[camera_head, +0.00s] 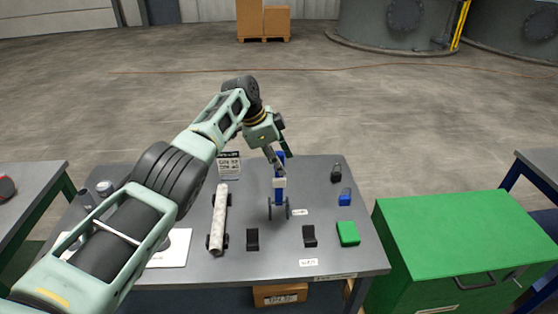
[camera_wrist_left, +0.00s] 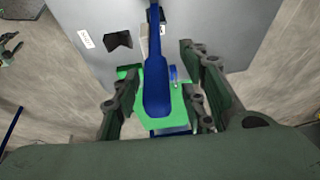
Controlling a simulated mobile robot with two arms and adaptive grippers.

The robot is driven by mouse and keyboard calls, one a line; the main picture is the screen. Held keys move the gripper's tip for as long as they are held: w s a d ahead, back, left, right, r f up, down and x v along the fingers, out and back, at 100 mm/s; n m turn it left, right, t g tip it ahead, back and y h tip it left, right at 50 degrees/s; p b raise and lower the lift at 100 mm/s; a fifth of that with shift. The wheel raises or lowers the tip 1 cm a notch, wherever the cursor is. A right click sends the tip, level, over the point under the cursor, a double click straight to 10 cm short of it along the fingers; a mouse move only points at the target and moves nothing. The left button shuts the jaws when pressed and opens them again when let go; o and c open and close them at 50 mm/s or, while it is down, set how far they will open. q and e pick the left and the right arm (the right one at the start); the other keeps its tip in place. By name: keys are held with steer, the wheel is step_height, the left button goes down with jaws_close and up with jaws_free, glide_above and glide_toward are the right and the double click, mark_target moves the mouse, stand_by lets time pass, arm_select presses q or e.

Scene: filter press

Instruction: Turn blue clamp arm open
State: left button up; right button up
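The blue clamp arm (camera_head: 280,158) stands upright on a small device with a white block (camera_head: 279,183) and grey discs, at the middle of the table. In the left wrist view the blue clamp arm (camera_wrist_left: 157,85) is a long paddle lying between the two dark fingers of my left gripper (camera_wrist_left: 158,75). The fingers are spread, with a gap on each side. A bright green plate (camera_wrist_left: 150,118) shows behind the paddle. In the head view my left gripper (camera_head: 276,154) is at the top of the clamp arm and partly hides it. My right gripper is not in view.
On the grey table (camera_head: 345,255) are a pale roll (camera_head: 219,218) on the left, black blocks (camera_head: 252,240) in front, and a green block (camera_head: 348,233) and blue padlock-like item (camera_head: 345,197) on the right. A green cabinet (camera_head: 440,230) stands right of the table.

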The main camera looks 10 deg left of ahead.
arm_select(q)
steer(key=shift+r, duration=0.1)
steer(key=shift+a+r, duration=0.1)
steer(key=shift+r, duration=0.1)
steer(key=v, duration=1.1)
steer(key=shift+r, duration=0.1)
